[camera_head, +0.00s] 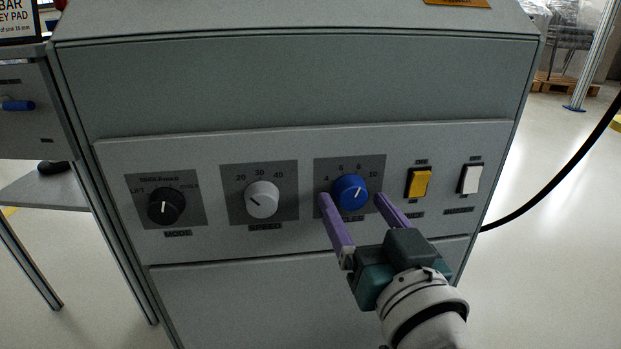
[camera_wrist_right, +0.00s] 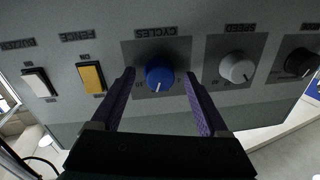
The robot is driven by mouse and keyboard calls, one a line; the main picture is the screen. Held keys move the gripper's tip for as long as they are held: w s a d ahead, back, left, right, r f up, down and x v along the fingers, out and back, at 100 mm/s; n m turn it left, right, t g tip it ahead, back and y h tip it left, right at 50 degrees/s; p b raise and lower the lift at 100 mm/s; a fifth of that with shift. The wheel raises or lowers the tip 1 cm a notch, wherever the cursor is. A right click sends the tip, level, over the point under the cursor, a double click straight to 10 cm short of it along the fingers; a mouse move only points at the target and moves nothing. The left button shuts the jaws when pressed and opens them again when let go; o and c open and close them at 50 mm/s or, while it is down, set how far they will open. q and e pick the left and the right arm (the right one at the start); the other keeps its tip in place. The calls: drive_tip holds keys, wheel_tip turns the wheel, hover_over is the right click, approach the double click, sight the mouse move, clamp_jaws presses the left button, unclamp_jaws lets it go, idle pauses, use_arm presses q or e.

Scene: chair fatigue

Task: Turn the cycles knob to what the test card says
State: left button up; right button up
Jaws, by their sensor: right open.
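The blue cycles knob (camera_head: 350,191) sits on a dark grey plate on the machine's front panel. Its white pointer leans up and right, toward the upper end of the small printed scale; the exact number is hard to read. My right gripper (camera_head: 353,199) is open, its purple fingers on either side of the knob. In the right wrist view the knob (camera_wrist_right: 159,74) shows between the fingers (camera_wrist_right: 159,76), with gaps on both sides. A test card cannot be clearly made out. My left gripper is not in view.
Left of the cycles knob are the white speed knob (camera_head: 262,200) and the black mode knob (camera_head: 166,206). To its right are a yellow rocker switch (camera_head: 418,183) and a white one (camera_head: 469,179). A partly cut-off sign (camera_head: 18,22) stands at upper left. A black cable (camera_head: 560,178) hangs at right.

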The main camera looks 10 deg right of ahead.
clamp_jaws()
idle(0.6)
